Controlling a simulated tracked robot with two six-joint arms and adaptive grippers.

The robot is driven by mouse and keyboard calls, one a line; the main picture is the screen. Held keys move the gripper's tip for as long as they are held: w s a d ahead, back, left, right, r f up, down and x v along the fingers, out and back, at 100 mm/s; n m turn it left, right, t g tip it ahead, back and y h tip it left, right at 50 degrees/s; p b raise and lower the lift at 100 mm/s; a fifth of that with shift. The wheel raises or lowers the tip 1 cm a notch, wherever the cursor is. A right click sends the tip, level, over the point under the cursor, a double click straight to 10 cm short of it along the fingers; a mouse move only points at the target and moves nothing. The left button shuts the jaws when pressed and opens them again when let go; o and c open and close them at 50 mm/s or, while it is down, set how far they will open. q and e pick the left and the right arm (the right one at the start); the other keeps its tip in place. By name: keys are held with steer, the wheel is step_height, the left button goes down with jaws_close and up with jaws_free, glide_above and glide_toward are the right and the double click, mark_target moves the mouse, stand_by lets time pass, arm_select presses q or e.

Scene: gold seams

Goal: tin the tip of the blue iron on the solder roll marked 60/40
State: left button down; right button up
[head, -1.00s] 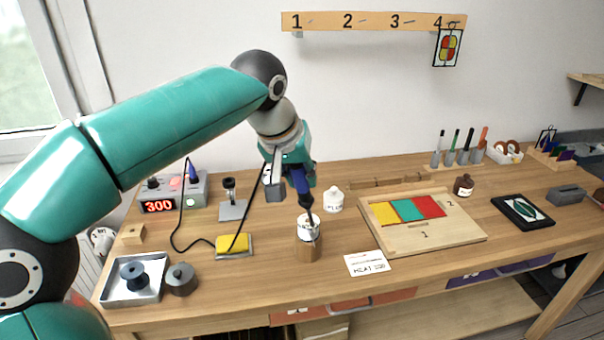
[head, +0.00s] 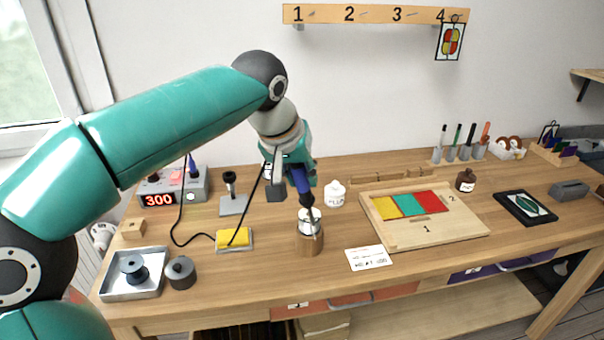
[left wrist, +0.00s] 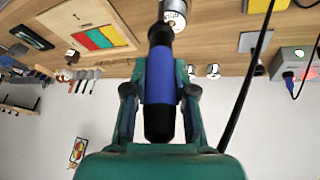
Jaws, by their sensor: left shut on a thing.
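My left gripper (head: 292,180) is shut on the blue iron (head: 302,184) and holds it tip down above the middle of the workbench. The iron's dark lower end reaches the solder roll (head: 309,228), which sits on a wooden stand (head: 308,245). I cannot tell whether the tip touches the solder, and the roll's marking is not readable now. In the left wrist view the iron (left wrist: 160,85) lies between both fingers, with the roll (left wrist: 173,8) at its far end. My right gripper is not in view.
A soldering station (head: 172,190) reading 300 stands behind left, its cord looping past a yellow sponge (head: 234,238). A metal tray (head: 150,288) with a dark spool lies at front left. A white jar (head: 335,194) and a wooden glass board (head: 440,236) are to the right.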

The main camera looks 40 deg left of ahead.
arm_select(q)
steer(key=shift+f+b, duration=0.45)
steer(key=shift+f, duration=0.2)
stand_by(2.1)
steer(key=shift+r, duration=0.1)
step_height(320, 180, up, 6)
steer(key=p, duration=0.5)
steer(key=shift+p, duration=0.4)
